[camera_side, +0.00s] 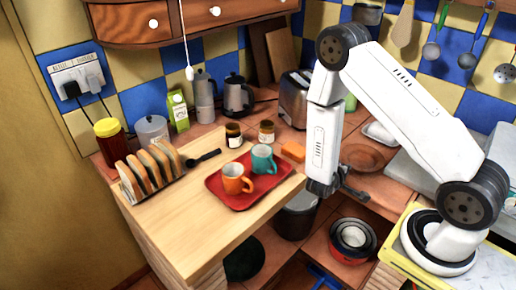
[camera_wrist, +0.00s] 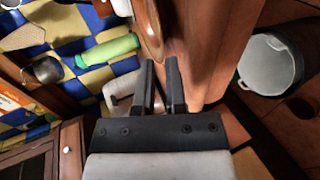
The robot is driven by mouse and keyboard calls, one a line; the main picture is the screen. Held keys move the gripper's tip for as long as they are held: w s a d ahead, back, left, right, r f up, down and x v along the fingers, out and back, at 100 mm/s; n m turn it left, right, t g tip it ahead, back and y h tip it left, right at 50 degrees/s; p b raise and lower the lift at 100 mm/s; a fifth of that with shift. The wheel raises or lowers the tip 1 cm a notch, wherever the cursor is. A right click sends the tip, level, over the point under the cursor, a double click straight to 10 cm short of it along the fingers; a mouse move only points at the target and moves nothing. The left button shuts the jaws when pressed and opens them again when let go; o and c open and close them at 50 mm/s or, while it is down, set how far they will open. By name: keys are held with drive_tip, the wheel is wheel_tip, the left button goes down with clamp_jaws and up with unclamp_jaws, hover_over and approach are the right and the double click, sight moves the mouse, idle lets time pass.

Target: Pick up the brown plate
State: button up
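The brown plate (camera_side: 365,157) lies on the brown counter to the right of my arm in the side view. In the wrist view its rim (camera_wrist: 150,28) shows almost edge-on at the top middle, just beyond the fingertips. My gripper (camera_side: 364,194) is low at the counter's front edge, a little in front of the plate in the side view. In the wrist view my gripper (camera_wrist: 160,62) has its two dark fingers apart, with a narrow gap between them. I cannot tell whether the rim reaches into this gap. Part of the plate is out of the wrist view.
A red tray (camera_side: 213,186) with an orange and a teal mug lies on the wooden counter to the left. A toaster (camera_side: 294,98) stands behind my arm. A large pot (camera_side: 297,216) and stacked bowls (camera_side: 353,238) stand on a lower shelf below my gripper.

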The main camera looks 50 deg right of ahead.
drive_tip(key=shift+d+f, duration=0.1)
drive_tip(key=shift+x, duration=2.55)
drive_tip(key=shift+w, duration=0.1)
clamp_jaws()
drive_tip(key=shift+r, duration=0.2)
wheel_tip(320, 180, up, 10)
drive_tip(key=shift+f, duration=0.2)
idle(0.8)
drive_tip(key=shift+r, duration=0.1)
idle(0.5)
